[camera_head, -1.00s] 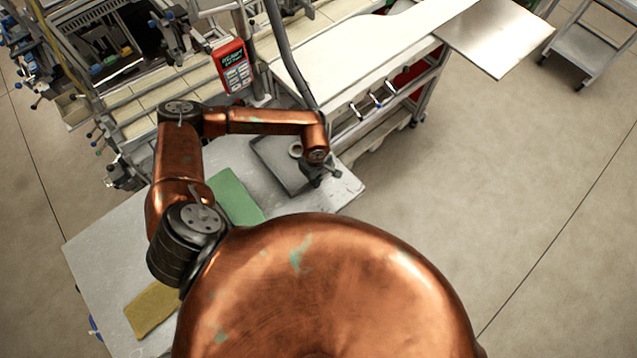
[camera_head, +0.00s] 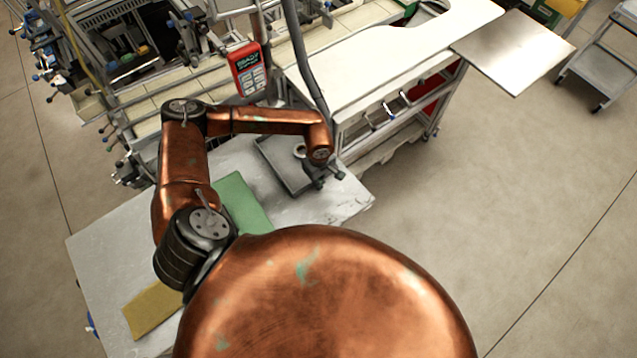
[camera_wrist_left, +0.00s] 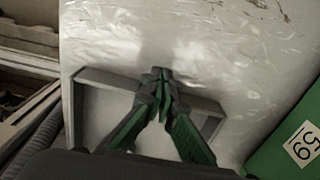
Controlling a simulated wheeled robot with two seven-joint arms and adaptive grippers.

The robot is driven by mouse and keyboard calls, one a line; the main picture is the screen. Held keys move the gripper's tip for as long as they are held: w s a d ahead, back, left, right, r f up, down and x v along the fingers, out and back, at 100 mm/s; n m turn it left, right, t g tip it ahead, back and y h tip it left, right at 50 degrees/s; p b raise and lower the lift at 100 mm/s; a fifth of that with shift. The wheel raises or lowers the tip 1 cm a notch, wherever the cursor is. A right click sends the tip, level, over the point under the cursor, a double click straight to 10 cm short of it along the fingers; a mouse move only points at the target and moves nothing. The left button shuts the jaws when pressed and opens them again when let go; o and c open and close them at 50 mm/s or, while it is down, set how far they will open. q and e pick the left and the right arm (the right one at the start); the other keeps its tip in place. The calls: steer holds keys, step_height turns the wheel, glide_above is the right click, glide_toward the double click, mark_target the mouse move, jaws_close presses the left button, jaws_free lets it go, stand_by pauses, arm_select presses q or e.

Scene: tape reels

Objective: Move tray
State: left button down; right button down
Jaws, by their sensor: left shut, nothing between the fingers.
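A shallow grey tray (camera_head: 279,164) lies on the light grey table, partly hidden behind my left forearm. My left gripper (camera_head: 330,176) is at the tray's right-hand edge, shut and empty. In the left wrist view the tray (camera_wrist_left: 104,112) lies below the gripper (camera_wrist_left: 161,74), whose closed fingertips overlap the tray's wall. I cannot tell whether they touch it. My right gripper is not in view.
The table (camera_head: 105,255) also bears a green mat (camera_head: 240,200) and a yellow mat (camera_head: 152,308). A white-topped bench (camera_head: 370,65) stands behind, with a red handheld device (camera_head: 248,70) to its left.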

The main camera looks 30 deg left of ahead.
arm_select(q)
steer(key=d, duration=0.1)
steer(key=s+d, duration=0.1)
steer(key=shift+d, duration=0.4)
steer(key=shift+d+r, duration=0.25)
steer(key=shift+r, duration=0.35)
step_height(320, 180, up, 9)
steer(key=b, duration=0.1)
steer(key=shift+s, duration=0.15)
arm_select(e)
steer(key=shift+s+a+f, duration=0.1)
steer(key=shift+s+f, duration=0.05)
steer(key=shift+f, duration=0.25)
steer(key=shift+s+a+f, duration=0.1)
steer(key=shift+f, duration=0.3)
arm_select(q)
steer(key=shift+s+f, duration=0.1)
steer(key=shift+f, duration=0.05)
